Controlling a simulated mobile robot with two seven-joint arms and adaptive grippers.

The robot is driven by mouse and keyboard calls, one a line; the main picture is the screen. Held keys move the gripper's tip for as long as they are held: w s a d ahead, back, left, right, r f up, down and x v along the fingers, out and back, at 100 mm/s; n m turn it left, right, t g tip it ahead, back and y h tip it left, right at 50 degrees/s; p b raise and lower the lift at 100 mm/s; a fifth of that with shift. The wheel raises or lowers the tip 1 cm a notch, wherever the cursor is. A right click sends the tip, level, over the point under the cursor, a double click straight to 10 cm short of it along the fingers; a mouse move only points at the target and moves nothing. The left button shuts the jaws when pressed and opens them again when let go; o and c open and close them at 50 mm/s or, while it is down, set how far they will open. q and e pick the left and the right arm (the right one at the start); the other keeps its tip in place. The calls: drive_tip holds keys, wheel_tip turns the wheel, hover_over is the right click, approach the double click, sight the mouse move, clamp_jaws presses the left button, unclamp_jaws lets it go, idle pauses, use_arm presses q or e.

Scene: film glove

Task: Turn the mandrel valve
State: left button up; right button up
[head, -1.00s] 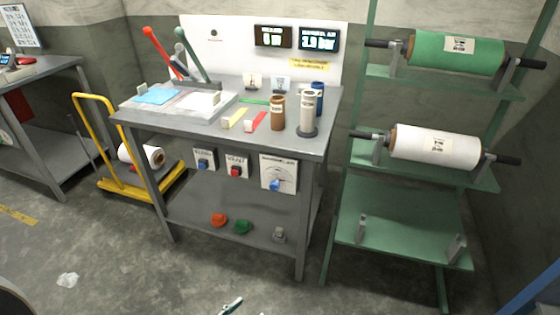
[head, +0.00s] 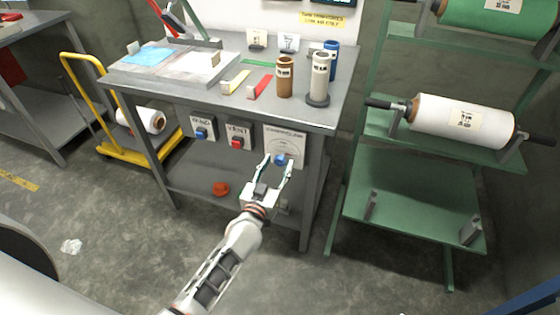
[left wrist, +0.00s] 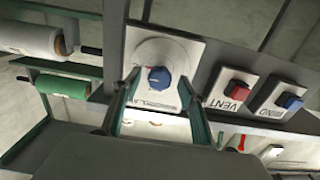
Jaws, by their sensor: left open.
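The mandrel valve is a blue knob (head: 281,159) on a white dial plate (head: 291,143) on the front of the grey workbench. In the left wrist view the blue knob (left wrist: 159,78) sits at the middle of its round dial, with the plate's lettering upside down. My left gripper (head: 279,163) is open, and its two fingers point at the plate with the knob between their tips in the head view. In the left wrist view the fingers (left wrist: 161,88) show on both sides of the knob, apart from it. Whether the tips touch the plate cannot be told. My right gripper is not in view.
A red VENT button (head: 238,142) and a blue WIND button (head: 201,134) sit left of the dial. The bench top (head: 170,85) holds brown, white and blue cylinders. A green roll rack (head: 400,195) stands right. An orange item (head: 221,188) lies on the lower shelf.

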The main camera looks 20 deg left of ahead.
use_arm(q)
drive_tip(key=shift+w, duration=1.2)
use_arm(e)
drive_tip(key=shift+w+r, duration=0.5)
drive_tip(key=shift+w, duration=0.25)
use_arm(q)
drive_tip(key=c, duration=1.1)
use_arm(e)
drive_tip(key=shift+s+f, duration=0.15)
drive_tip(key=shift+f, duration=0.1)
